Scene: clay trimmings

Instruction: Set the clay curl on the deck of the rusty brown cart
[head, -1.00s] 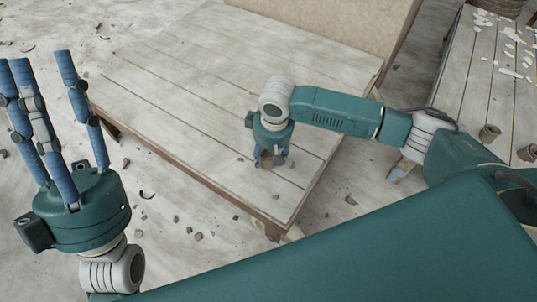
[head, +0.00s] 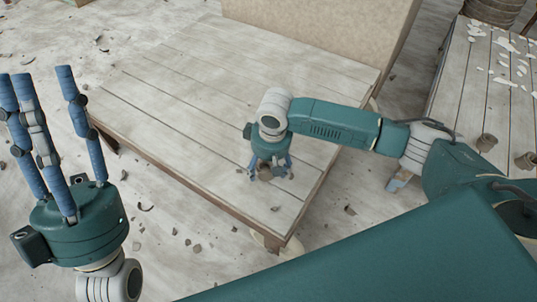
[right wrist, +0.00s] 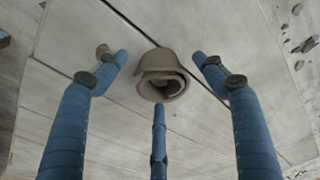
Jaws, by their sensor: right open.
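The clay curl (right wrist: 162,75) is a grey-brown rolled strip with a hollow spiral end. It rests on the pale plank deck (head: 190,75) of the cart, whose edges are brown. In the head view the curl is mostly hidden by my right gripper (head: 269,172). In the right wrist view the three blue fingers of my right gripper (right wrist: 160,74) are spread around the curl, with gaps between them and it. My left gripper (head: 36,78) is at the left, open and empty, its fingers pointing up.
A large beige block (head: 310,32) stands at the deck's back. Small debris lies on the floor. The deck's left and middle are clear.

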